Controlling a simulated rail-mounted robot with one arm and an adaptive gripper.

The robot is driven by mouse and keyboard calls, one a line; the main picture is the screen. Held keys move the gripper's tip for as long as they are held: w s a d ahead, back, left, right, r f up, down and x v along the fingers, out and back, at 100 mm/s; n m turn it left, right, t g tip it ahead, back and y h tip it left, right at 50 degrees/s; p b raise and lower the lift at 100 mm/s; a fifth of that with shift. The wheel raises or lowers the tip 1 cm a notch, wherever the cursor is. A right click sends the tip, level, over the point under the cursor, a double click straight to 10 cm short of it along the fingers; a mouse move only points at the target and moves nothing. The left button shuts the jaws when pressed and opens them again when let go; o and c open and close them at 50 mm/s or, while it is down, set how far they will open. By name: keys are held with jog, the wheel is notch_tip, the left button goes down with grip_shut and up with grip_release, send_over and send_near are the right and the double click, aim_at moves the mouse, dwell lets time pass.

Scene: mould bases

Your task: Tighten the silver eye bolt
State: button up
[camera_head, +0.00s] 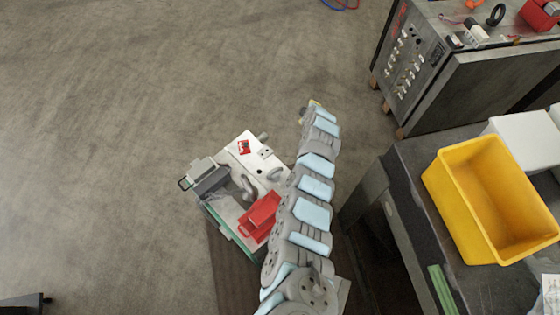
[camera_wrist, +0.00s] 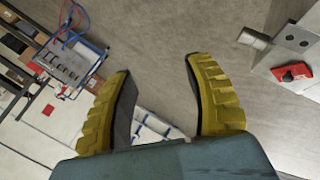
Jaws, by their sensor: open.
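A pale block-like mould base (camera_head: 268,158) is left of my arm in the head view. A small grey rounded piece (camera_head: 274,174), perhaps the silver eye bolt, is at its right side; its shape is too small to be sure. A short silver cylinder (camera_wrist: 252,38) juts from a pale block with a red patch (camera_wrist: 294,72) at the upper right of the wrist view. My gripper (camera_wrist: 160,65) has its two yellow fingers spread with nothing between them.
A red bin (camera_head: 260,215) and grey parts are in front of the mould base. A yellow crate (camera_head: 455,205) stands on the dark bench (camera_head: 410,165) to the right. A metal cabinet (camera_head: 410,60) is at the upper right. The concrete floor (camera_head: 110,120) at left is clear.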

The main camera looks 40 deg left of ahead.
jog(key=s+a+f+n+g+h+b, duration=0.2)
jog(key=s+f+n+g+b, duration=0.3)
jog(key=s, duration=0.4)
jog(key=n+g+h+b, duration=0.2)
jog(key=n+g+h, duration=0.2)
jog(key=n, duration=0.3)
send_near(275, 170)
jog(key=shift+s+d+f, duration=0.15)
jog(key=shift+s+f, duration=0.05)
jog(key=shift+f, duration=0.2)
jog(key=shift+y, duration=0.3)
jog(key=shift+b+x, duration=2.3)
jog(key=shift+x, duration=2.05)
jog(key=shift+w, duration=0.15)
grip_shut()
jog(key=shift+m, duration=0.3)
